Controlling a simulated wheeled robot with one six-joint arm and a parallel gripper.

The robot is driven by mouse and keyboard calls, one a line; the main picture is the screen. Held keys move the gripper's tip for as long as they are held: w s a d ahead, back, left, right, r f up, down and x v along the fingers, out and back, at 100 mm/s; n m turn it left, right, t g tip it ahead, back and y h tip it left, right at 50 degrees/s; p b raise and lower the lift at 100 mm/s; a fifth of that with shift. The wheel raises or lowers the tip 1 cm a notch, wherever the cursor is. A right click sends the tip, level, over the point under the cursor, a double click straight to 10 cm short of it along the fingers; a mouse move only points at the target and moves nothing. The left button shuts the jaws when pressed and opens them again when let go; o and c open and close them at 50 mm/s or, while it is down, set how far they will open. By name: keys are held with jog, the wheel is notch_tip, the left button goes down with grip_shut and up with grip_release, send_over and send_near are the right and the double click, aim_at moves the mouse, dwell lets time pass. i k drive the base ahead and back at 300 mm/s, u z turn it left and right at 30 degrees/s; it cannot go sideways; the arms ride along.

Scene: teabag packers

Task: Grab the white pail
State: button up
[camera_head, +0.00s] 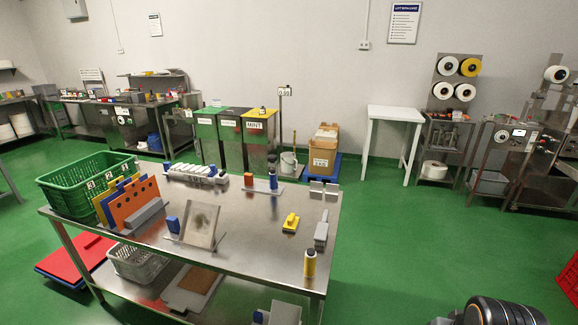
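A small white pail (288,162) stands in the background, behind the steel table and between the bins and the cardboard boxes. A thin stick or handle rises beside it. It is small in the picture, so its contents are not clear. Dark rounded parts of my arm show at the bottom right corner. My gripper is not in view.
A steel table (262,222) with a green crate (62,190), boards and tools stands between me and the pail. Grey bins (261,152) are left of the pail; cardboard boxes (322,158) on a blue pallet are right. A white table (396,113) stands farther right. Green floor right of the steel table is clear.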

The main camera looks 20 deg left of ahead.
aim_at(288, 160)
jog(key=z, duration=0.05)
jog(key=i, duration=5.6)
jog(key=u, duration=2.55)
jog(key=i, duration=4.6)
jog(key=z, duration=0.2)
